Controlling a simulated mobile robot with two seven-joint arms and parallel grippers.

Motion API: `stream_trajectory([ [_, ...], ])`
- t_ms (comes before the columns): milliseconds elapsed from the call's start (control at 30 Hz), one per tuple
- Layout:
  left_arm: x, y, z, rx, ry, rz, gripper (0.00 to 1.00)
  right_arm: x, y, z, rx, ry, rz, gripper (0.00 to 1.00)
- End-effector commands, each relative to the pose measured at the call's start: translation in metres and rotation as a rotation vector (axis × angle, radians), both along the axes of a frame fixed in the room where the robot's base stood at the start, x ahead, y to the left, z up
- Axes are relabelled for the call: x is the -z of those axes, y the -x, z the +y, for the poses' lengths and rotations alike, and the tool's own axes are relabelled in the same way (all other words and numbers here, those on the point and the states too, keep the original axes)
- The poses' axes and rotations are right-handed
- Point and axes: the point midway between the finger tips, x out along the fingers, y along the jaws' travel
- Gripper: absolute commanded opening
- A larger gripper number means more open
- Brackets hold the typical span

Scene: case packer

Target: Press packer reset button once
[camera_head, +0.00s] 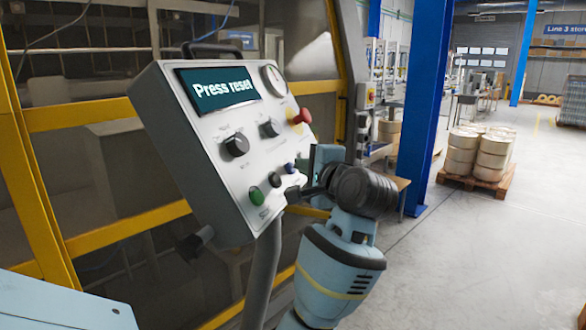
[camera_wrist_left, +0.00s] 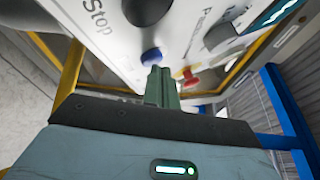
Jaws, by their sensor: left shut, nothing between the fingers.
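A tilted grey control box (camera_head: 220,150) shows "Press reset" on its dark screen (camera_head: 216,89). Along its lower face sit a green button (camera_head: 256,195), a black button (camera_head: 275,180) and a small blue button (camera_head: 290,168). Which one is labelled reset cannot be read. My left gripper (camera_head: 297,190) is shut and empty, at the box's lower right edge by the blue button. In the left wrist view, the shut fingertips (camera_wrist_left: 158,74) are right by the blue button (camera_wrist_left: 151,55); whether they touch cannot be told. My right gripper is not in view.
The box also carries a red mushroom knob (camera_head: 301,117), two black rotary knobs (camera_head: 235,145) and a round gauge (camera_head: 273,80). A yellow-framed guard (camera_head: 90,115) stands behind. A blue column (camera_head: 421,100) and a drum pallet (camera_head: 475,178) stand to the right, with open floor around them.

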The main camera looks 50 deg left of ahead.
Motion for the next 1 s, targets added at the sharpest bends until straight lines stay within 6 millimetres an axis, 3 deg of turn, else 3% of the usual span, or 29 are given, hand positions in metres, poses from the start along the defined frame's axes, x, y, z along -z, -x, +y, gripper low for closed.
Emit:
stream_trajectory([
  [700,0.0022,0.002,0.0034,-0.001,0.002,0.0,0.0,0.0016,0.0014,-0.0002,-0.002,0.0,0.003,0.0],
  [1000,-0.0032,-0.0027,-0.0051,0.0,0.002,-0.001,0.0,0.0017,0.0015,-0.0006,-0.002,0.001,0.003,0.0],
])
